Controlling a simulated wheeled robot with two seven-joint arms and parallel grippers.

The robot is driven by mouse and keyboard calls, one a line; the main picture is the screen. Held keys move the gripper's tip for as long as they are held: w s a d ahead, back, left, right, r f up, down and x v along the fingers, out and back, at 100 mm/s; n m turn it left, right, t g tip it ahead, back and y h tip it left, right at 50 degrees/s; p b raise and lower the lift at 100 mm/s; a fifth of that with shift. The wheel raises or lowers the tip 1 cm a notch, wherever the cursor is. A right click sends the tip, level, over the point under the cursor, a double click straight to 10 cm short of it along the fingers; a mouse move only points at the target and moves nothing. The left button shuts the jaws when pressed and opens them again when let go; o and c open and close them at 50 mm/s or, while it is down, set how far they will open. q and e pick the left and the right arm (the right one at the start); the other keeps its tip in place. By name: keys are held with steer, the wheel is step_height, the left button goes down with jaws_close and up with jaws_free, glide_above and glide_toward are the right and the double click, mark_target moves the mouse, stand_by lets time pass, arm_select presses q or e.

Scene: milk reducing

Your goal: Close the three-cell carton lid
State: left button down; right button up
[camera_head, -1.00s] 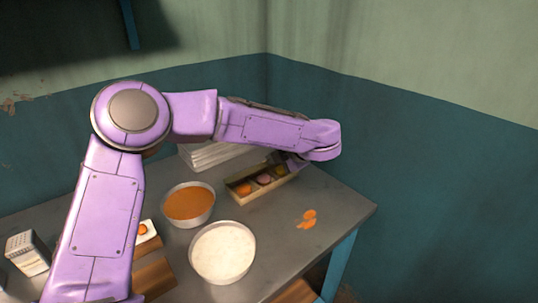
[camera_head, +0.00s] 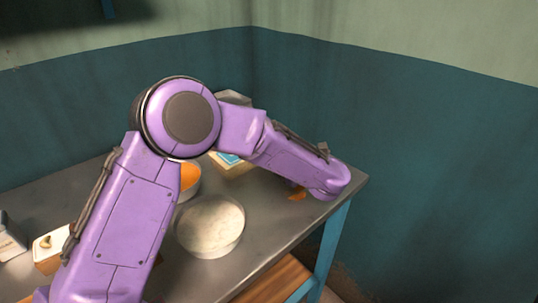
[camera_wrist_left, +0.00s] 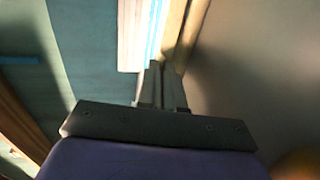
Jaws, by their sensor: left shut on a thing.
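The three-cell carton (camera_head: 240,173) is on the table behind my left arm, tan-sided, mostly hidden by the arm. A white and blue surface (camera_head: 229,158), which looks like its lid, shows over it; I cannot tell the lid's angle. In the left wrist view the white lid with a bright blue edge (camera_wrist_left: 140,35) lies just beyond the fingers, beside a tan carton wall (camera_wrist_left: 176,28). My left gripper (camera_wrist_left: 161,72) has its fingers close together at the lid's edge, shut on it; the contact is hard to see. My right gripper is out of view.
A pale-filled round bowl (camera_head: 211,225) stands in front of the carton. An orange-filled bowl (camera_head: 190,177) is partly behind my arm. Orange slices (camera_head: 298,194) lie near the right table edge. A grater (camera_head: 10,240) and a small tray (camera_head: 48,244) are at left.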

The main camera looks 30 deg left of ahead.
arm_select(q)
steer(key=shift+s+d+f, duration=0.1)
steer(key=shift+s+f, duration=0.15)
steer(key=shift+f, duration=0.35)
steer(key=c, duration=1.3)
jaws_free()
steer(key=shift+w, duration=0.1)
steer(key=shift+c, duration=0.2)
steer(key=shift+r, duration=0.15)
steer(key=b+v, duration=0.1)
steer(key=v, duration=0.9)
steer(key=shift+d, duration=0.2)
